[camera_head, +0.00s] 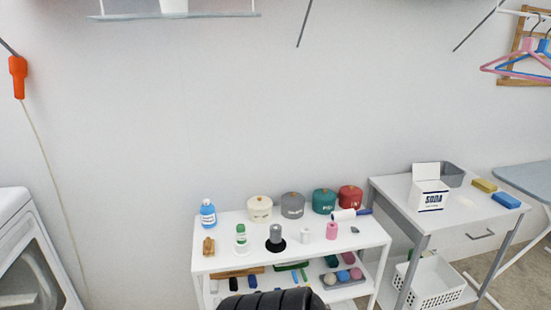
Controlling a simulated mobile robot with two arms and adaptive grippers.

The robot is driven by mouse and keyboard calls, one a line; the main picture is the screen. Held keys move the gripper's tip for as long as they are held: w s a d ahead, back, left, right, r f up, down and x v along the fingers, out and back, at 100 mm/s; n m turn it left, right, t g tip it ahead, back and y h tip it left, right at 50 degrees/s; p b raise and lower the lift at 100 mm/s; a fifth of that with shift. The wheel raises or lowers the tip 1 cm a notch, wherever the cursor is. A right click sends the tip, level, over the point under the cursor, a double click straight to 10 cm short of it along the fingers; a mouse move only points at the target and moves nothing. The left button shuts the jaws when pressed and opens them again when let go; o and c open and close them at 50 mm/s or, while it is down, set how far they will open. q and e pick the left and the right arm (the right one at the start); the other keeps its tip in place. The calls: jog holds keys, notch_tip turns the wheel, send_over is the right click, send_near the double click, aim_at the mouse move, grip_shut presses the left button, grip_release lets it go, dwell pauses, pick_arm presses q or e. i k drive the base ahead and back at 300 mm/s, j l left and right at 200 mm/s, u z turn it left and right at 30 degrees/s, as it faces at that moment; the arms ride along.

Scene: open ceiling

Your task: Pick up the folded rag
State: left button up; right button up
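I cannot make out a folded rag for certain. On the white table at the right (395,190) lie a small flat yellow piece (484,185) and a flat blue piece (506,200). They are too small to tell whether they are cloth or sponge. Neither of my grippers shows in the head view.
The white shelf cart (375,236) holds lidded pots (292,205), a blue bottle (208,213), spools and a lint roller (345,214). The right table bears a soda box (429,192) and grey bin (452,174), with a white basket (433,286) below. A white machine (30,250) stands left.

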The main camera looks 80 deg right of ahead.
aim_at(484, 186)
jog(key=z, duration=4.25)
